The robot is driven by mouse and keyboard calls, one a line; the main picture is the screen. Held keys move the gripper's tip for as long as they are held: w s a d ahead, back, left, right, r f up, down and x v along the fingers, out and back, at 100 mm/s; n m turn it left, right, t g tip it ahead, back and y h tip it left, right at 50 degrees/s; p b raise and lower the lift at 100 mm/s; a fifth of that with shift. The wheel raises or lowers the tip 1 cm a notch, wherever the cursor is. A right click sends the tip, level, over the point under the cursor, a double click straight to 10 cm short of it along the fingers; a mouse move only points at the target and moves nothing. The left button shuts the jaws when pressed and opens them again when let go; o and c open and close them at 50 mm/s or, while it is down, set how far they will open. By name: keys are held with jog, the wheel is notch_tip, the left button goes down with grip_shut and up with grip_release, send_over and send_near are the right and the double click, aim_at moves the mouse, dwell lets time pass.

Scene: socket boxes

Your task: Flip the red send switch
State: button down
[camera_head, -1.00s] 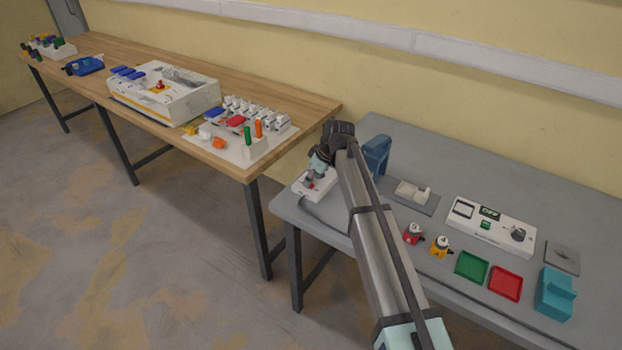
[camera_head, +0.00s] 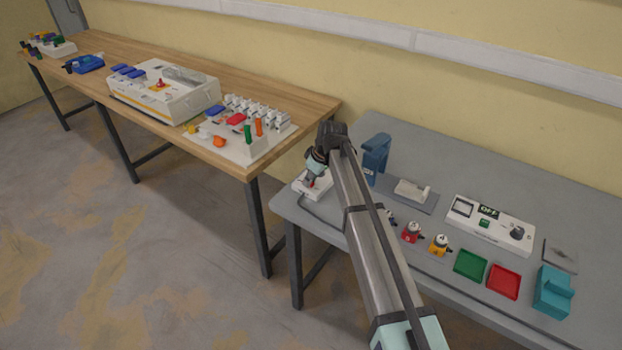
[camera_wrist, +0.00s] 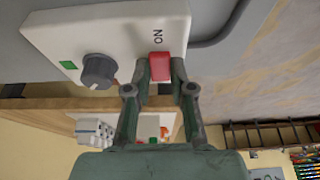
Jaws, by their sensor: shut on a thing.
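The red switch (camera_wrist: 160,67) sits on a white box (camera_wrist: 105,25) with "ON" printed beside it. In the wrist view the two dark green fingers of my gripper (camera_wrist: 163,68) are on either side of the switch, shut on it. The contact faces are partly hidden by the fingers. In the head view the white box (camera_head: 305,190) lies at the left end of the grey table, and my gripper (camera_head: 315,172) reaches down to it. My arm hides part of the box there.
A blue holder (camera_head: 376,155) stands right of my gripper on the grey table (camera_head: 440,175). A wooden table (camera_head: 300,95) with other devices stands to the left.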

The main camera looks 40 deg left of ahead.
jog(key=shift+a+r+h+p, duration=0.25)
jog(key=shift+a+h+p, duration=0.3)
jog(key=shift+h, duration=0.55)
jog(key=shift+d+f+h+p, duration=0.15)
jog(key=shift+h+p, duration=0.15)
jog(key=shift+h, duration=0.5)
jog(key=c, duration=1)
grip_release()
notch_tip(320, 180, up, 12)
jog(key=shift+d, duration=0.15)
